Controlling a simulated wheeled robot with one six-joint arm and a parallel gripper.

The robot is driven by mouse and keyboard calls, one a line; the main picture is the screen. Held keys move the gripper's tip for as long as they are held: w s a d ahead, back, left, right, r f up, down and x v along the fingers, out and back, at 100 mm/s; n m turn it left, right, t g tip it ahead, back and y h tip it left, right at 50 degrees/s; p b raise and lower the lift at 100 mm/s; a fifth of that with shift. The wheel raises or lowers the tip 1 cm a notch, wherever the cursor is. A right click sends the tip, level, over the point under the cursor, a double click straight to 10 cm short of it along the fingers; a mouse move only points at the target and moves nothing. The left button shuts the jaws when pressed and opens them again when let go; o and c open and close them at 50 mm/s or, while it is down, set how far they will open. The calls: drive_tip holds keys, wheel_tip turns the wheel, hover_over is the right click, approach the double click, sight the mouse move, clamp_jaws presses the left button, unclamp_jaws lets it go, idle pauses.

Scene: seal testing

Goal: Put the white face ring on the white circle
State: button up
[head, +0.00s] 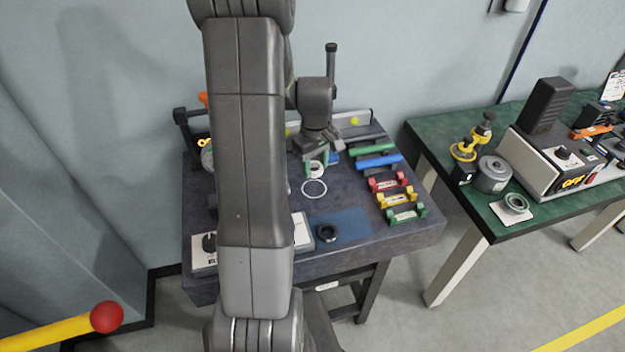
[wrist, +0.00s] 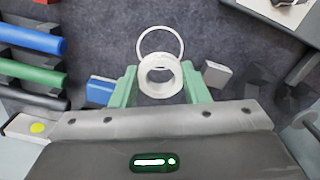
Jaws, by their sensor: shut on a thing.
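The white face ring (wrist: 160,77) is held between the green fingers of my gripper (wrist: 161,88) in the wrist view. In the head view my gripper (head: 314,168) is over the dark table, and the ring (head: 317,168) shows partly at its fingers. The white circle (wrist: 160,31) is a thin outline on the table top, partly covered by the ring in the wrist view. In the head view the circle (head: 314,188) lies just in front of the gripper. The ring appears above the table, but its exact height is unclear.
Green and blue cylinders (head: 372,149) and red, yellow and green handles (head: 390,183) lie right of the circle. A black ring (head: 327,233) sits near a blue mat (head: 352,224) toward the front. A blue block (wrist: 99,90) and a grey block (wrist: 217,74) flank the gripper.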

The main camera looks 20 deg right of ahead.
sight(315, 189)
drive_tip(key=shift+f+p, duration=0.35)
drive_tip(key=shift+f, duration=2.85)
drive_tip(key=shift+f, duration=0.1)
drive_tip(key=o, duration=1)
wheel_tip(315, 189, up, 12)
drive_tip(key=shift+r+b, duration=0.15)
drive_tip(key=shift+b, duration=0.4)
